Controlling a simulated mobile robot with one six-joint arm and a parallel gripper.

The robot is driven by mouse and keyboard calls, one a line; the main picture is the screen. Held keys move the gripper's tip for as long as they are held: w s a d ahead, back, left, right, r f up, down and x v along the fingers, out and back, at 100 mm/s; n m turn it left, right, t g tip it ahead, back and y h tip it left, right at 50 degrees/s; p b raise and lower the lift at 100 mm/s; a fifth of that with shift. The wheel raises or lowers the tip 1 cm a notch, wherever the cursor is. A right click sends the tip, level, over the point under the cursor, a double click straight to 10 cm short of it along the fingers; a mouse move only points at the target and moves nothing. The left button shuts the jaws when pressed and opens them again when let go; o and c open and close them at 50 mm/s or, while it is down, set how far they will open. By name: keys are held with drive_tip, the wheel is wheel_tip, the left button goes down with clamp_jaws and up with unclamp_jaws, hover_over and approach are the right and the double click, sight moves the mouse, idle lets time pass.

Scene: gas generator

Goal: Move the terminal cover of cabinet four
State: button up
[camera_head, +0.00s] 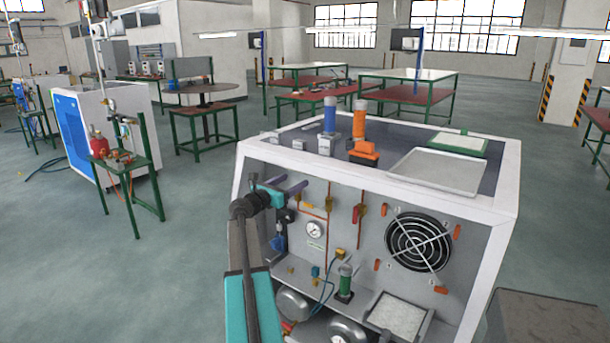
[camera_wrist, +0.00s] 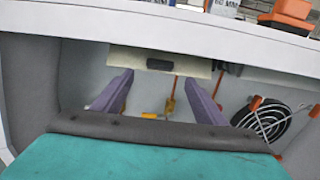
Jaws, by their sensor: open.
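In the wrist view, a beige panel (camera_wrist: 190,66) with a dark handle (camera_wrist: 161,64) is on the cabinet's back wall, under the top edge; it may be the terminal cover, but no label shows. My gripper (camera_wrist: 159,78) is open, with its two purple fingers apart and the panel seen between and beyond them. I see nothing held between the fingers. In the head view, my gripper (camera_head: 294,184) reaches into the upper left of the white-framed open cabinet (camera_head: 497,208). I cannot make out the panel clearly there, and no cabinet number is readable.
The cabinet holds a pressure gauge (camera_head: 314,229), a black fan (camera_head: 419,242), orange-handled valves and a green cylinder (camera_head: 345,281). On its top are a blue cylinder (camera_head: 330,115), an orange tool (camera_head: 363,152) and a grey tray (camera_head: 438,172). The cabinet's top edge lies close above my gripper.

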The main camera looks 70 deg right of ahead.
drive_tip(key=p+x, duration=0.1)
drive_tip(key=x, duration=0.7)
drive_tip(key=shift+d, duration=0.3)
drive_tip(key=shift+s, duration=0.1)
drive_tip(key=shift+c, duration=0.2)
drive_tip(key=c, duration=1.5)
